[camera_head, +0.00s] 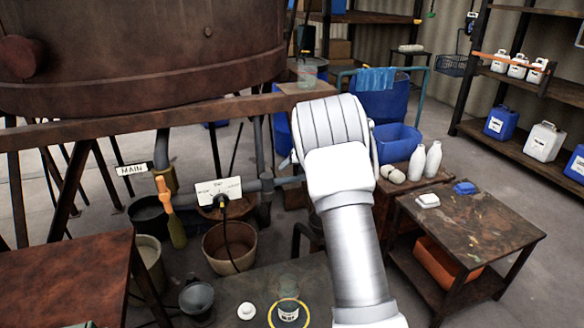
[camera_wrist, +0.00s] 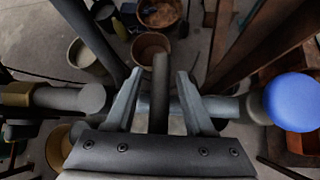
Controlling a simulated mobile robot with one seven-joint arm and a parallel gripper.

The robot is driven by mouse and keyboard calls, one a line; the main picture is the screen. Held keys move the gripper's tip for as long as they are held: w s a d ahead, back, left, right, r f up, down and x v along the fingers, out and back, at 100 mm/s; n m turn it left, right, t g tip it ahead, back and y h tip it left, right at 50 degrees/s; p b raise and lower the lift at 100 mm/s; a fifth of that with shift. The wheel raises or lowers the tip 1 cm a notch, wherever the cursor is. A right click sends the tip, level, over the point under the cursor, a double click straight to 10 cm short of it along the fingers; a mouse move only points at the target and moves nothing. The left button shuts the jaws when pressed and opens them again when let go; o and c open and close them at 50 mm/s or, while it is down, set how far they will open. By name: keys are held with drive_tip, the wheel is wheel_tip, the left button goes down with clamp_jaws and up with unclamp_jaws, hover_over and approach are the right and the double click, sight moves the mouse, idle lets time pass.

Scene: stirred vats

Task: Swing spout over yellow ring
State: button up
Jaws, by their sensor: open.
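A yellow ring (camera_head: 271,314) is marked on the low table at the bottom of the head view, around a dark labelled jar (camera_head: 288,311). A grey pipe (camera_head: 285,181) runs below the vat and passes behind my arm; I cannot tell which part is the spout. In the wrist view my gripper (camera_wrist: 159,74) is open, its two fingers on either side of a dark upright bar (camera_wrist: 160,100). I cannot tell whether the fingers touch it. My gripper is hidden behind my arm in the head view.
A rusty vat (camera_head: 140,50) stands above a beam (camera_head: 100,130). Buckets (camera_head: 229,246) stand below. A side table (camera_head: 475,225) is at right. A blue round cap (camera_wrist: 292,100) is close by my gripper.

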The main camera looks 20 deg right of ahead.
clamp_jaws()
idle(1.4)
